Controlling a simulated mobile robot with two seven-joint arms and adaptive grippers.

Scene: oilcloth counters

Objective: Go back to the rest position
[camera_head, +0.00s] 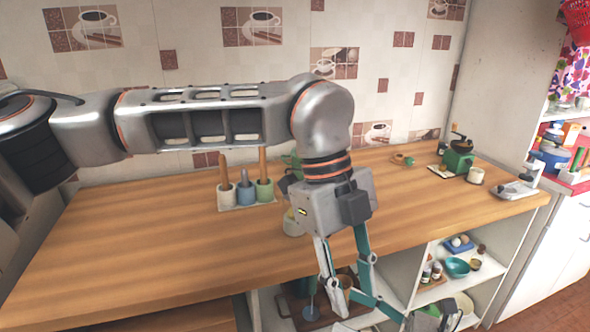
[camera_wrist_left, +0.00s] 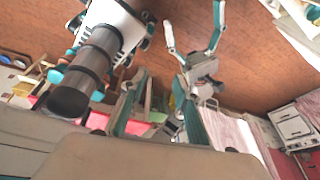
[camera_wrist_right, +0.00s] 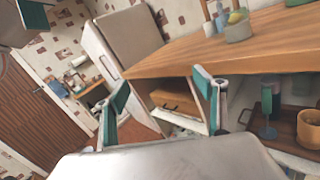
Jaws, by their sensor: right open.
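My left arm reaches in from the left above the wooden counter (camera_head: 140,240). My left gripper (camera_head: 350,288) points down over the counter's front edge. In the left wrist view its fingers (camera_wrist_left: 160,80) stand apart with nothing held between them. My right gripper shows in the left wrist view (camera_wrist_left: 193,20) with its two fingers spread. In the right wrist view its fingers (camera_wrist_right: 161,82) are wide apart and empty, before the counter's end and the shelves. In the head view the right gripper is mostly cut off or hidden at the bottom.
A tray of utensil cups (camera_head: 246,194) stands at the counter's back. A green grinder (camera_head: 458,157) and a cream cup (camera_head: 475,176) are at the right end. Open shelves below hold a teal bowl (camera_head: 457,267) and, in the right wrist view, an orange mug (camera_wrist_right: 309,128).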

